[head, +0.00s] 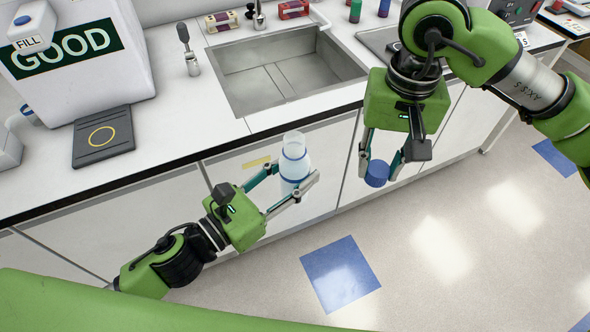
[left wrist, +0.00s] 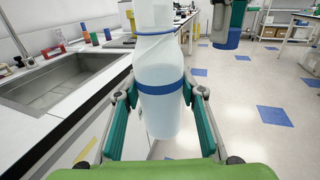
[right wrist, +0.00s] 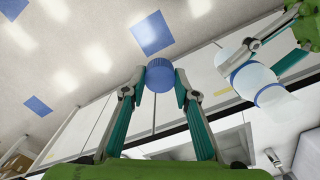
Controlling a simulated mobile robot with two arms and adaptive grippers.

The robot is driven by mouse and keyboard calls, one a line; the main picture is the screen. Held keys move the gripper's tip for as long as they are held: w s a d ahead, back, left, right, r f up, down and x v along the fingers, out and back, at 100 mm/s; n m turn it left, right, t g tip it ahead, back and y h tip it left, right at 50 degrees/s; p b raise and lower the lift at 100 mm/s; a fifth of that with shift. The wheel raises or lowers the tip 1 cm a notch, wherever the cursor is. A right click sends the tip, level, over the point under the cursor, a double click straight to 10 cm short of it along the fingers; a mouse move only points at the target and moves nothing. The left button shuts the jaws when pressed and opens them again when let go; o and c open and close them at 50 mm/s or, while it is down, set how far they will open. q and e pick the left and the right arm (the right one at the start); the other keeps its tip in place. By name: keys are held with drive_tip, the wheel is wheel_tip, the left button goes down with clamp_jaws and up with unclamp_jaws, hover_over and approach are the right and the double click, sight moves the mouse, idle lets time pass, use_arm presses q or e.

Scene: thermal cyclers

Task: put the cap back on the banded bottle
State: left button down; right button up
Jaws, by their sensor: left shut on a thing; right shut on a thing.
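The banded bottle (head: 292,165) is pale and translucent with a blue band, and its mouth is open at the top. My left gripper (head: 292,190) is shut on it and holds it upright in front of the counter. The bottle also fills the middle of the left wrist view (left wrist: 158,95). The blue cap (head: 377,173) is in my right gripper (head: 385,165), which is shut on it and points down. The cap is to the right of the bottle, apart from it, at about its height. The right wrist view shows the ribbed cap (right wrist: 160,75) between the fingertips.
A counter with a sink (head: 285,75) stands behind both grippers. A dispenser marked GOOD (head: 75,50) and a dark pad (head: 102,137) are at the left. The space between bottle and cap is clear. The floor (head: 430,240) in front is open.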

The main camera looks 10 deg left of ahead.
sight(294, 139)
drive_tip(key=shift+m, duration=0.3)
drive_tip(key=a+r, duration=0.4)
drive_tip(key=a, duration=0.1)
drive_tip(key=a+r, duration=0.8)
drive_tip(key=a, duration=0.1)
drive_tip(key=shift+w+a+r, duration=0.2)
drive_tip(key=shift+a+r, duration=0.1)
drive_tip(key=shift+a, duration=0.05)
drive_tip(key=shift+f, duration=0.1)
drive_tip(key=shift+f, duration=1.95)
drive_tip(key=shift+f, duration=0.85)
drive_tip(key=shift+f, duration=0.6)
